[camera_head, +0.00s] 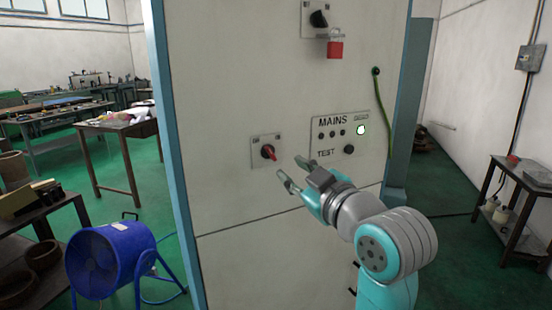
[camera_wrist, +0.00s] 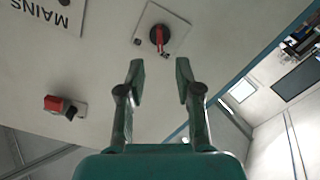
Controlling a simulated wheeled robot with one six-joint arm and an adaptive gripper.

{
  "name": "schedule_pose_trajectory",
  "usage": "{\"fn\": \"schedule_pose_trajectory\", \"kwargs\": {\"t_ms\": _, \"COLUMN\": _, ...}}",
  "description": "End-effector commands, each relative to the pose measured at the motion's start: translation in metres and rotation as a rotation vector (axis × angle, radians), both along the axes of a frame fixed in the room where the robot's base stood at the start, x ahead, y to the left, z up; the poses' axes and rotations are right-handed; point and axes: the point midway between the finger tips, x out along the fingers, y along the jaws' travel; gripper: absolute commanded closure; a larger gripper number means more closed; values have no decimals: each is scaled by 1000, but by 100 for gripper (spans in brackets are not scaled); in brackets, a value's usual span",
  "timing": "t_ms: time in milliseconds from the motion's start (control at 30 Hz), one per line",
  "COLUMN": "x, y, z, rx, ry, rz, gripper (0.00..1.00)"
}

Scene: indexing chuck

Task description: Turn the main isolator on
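A rotary switch with a red handle on a black round base (camera_head: 268,152) sits on a small grey plate on the cabinet front (camera_head: 235,90). It also shows in the wrist view (camera_wrist: 160,36), ahead of my fingers. A second, black rotary switch (camera_head: 319,18) is higher up, with a red padlock-like block (camera_head: 335,49) below it. A panel labelled MAINS (camera_head: 333,121) carries small dark lamps, a TEST knob and one bright lamp (camera_head: 361,130). Which switch is the isolator is not labelled legibly. My gripper (camera_head: 294,171) is open and empty, right of the red-handled switch and apart from it.
A green cable (camera_head: 381,100) hangs down the cabinet's right side. A blue fan (camera_head: 108,258) stands on the floor at left, near workbenches (camera_head: 115,128). A dark side table (camera_head: 520,173) stands at right. The cabinet front around the red-handled switch is clear.

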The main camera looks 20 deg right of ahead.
Motion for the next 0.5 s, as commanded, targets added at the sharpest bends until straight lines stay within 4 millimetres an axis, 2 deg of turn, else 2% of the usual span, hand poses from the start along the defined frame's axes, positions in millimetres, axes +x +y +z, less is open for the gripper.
{"fn": "schedule_pose_trajectory", "kwargs": {"t_ms": 300, "x": 56, "y": 9, "z": 0, "rx": 0, "ry": 1, "rz": 0, "gripper": 66}}
{"fn": "schedule_pose_trajectory", "kwargs": {"t_ms": 500, "x": 77, "y": 12, "z": 0, "rx": 1, "ry": 0, "rz": -1, "gripper": 66}}
